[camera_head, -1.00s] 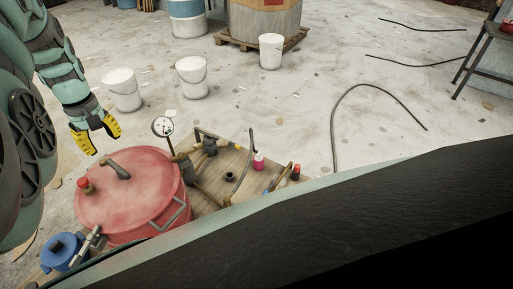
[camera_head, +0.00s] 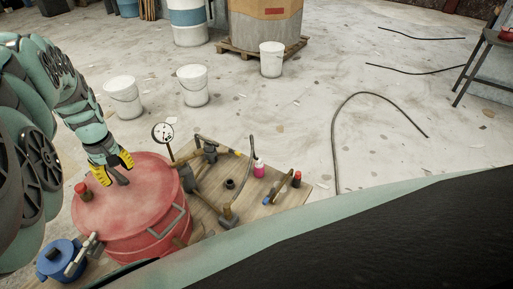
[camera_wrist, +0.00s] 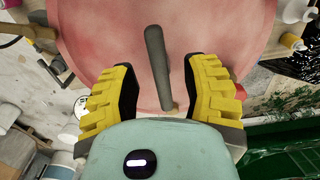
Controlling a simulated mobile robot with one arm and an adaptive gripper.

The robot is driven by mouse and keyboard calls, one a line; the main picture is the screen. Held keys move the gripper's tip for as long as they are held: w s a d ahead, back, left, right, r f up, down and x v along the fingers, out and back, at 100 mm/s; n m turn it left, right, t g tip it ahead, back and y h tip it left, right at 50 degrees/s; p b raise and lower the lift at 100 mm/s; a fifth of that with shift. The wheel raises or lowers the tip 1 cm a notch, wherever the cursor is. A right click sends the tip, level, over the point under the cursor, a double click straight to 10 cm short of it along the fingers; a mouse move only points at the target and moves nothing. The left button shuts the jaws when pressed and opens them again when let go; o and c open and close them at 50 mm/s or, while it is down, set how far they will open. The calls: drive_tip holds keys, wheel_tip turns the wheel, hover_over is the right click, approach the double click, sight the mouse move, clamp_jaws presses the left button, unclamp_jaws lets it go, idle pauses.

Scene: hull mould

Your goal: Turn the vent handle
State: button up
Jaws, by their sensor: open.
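The red round pot (camera_head: 125,205) stands at lower left in the head view, with a dark bar-shaped vent handle (camera_head: 121,179) on its lid. My gripper (camera_head: 113,170) is over the lid at the handle, with its yellow fingers spread. In the wrist view the handle (camera_wrist: 157,60) lies lengthwise between the open fingers (camera_wrist: 161,85), with a gap on each side. It looks closer to the right finger. I see no contact. The handle's near end sits close to my palm in that view, and the height gap cannot be judged.
A red-capped fitting (camera_head: 82,189) stands on the lid left of the handle. A dial gauge (camera_head: 163,133) rises behind the pot. A wooden board (camera_head: 213,193) with pipes and small bottles is at right, and a blue pot (camera_head: 58,260) at lower left. White buckets (camera_head: 194,86) stand behind.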

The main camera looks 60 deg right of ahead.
drive_tip(key=shift+f, duration=0.55)
drive_tip(key=shift+c, duration=0.2)
clamp_jaws()
